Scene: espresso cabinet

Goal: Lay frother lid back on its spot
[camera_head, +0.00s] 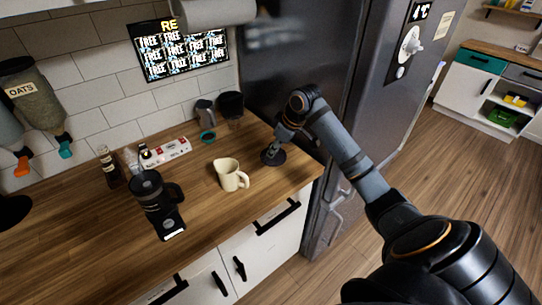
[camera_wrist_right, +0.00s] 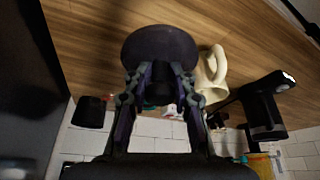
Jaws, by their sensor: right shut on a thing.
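The frother lid, a dark round disc with a knob, is at the right end of the wooden counter in the head view (camera_head: 272,157) and fills the upper middle of the right wrist view (camera_wrist_right: 160,45). My right gripper (camera_head: 280,147) is shut on its knob, with a finger on each side in the right wrist view (camera_wrist_right: 160,88). The disc is low over the counter; I cannot tell whether it touches. The black frother (camera_head: 150,190) with a handle stands on the counter to the left, also in the right wrist view (camera_wrist_right: 262,112). My left gripper is not in view.
A cream mug (camera_head: 228,172) stands between the frother and the lid. A power strip (camera_head: 165,151), bottles (camera_head: 107,160), a grey device (camera_head: 205,115) and a dark cup (camera_head: 231,105) line the wall. The dark fridge (camera_head: 305,60) borders the counter's right end.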

